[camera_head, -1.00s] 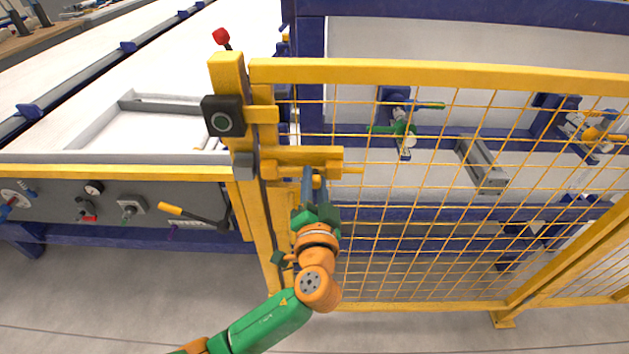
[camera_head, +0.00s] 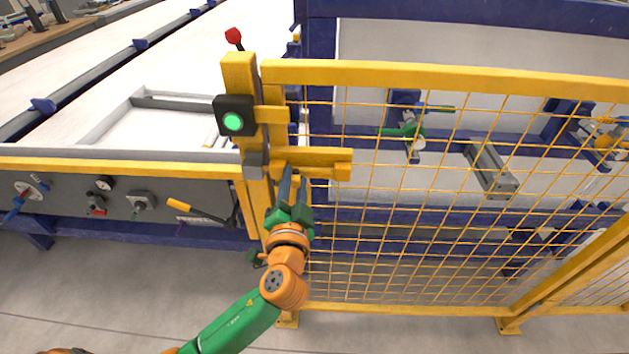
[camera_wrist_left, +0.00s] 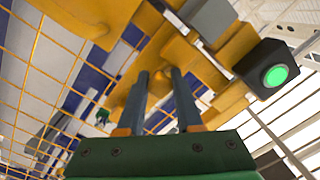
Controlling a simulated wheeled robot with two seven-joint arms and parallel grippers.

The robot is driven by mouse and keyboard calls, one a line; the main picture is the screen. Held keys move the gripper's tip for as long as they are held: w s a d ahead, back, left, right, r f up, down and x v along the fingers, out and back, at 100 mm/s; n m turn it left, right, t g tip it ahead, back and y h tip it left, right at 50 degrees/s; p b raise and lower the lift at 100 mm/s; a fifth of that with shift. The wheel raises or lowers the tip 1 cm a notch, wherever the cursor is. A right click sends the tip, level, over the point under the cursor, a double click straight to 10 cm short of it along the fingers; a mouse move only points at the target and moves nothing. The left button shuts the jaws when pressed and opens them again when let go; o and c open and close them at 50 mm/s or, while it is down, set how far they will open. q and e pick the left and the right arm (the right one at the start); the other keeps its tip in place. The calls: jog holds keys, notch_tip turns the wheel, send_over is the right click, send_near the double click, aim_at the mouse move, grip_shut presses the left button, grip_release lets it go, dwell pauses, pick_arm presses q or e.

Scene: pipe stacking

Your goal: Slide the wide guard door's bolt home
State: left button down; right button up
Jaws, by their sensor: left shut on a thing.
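The wide guard door (camera_head: 420,75) is a yellow frame with yellow mesh, standing against the yellow post (camera_head: 238,75). The yellow bolt housing (camera_head: 318,160) is on the door's left side, level with a grey block (camera_head: 253,163) on the post. My left gripper (camera_head: 291,178) is under the housing, its fingers pointing up, shut on the bolt's handle. The handle is mostly hidden by the fingers. In the left wrist view the gripper (camera_wrist_left: 160,82) reaches up to the yellow bolt parts. The bolt's tip is hidden. My right gripper is out of view.
A black box with a lit green lamp (camera_head: 232,122) is on the post; the lamp also glows in the left wrist view (camera_wrist_left: 275,76). A control panel (camera_head: 150,205) with a yellow-handled lever is at the left. Bare floor lies in front.

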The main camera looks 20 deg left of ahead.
pick_arm(q)
jog(key=shift+r, duration=0.1)
jog(key=c, duration=1)
grip_release()
jog(key=shift+a, duration=0.1)
jog(key=o, duration=0.3)
jog(key=shift+o, duration=0.6)
jog(key=shift+a, duration=0.25)
jog(key=shift+s+d, duration=0.15)
jog(key=b+v, duration=0.2)
jog(key=v, duration=0.4)
jog(key=shift+s, duration=0.4)
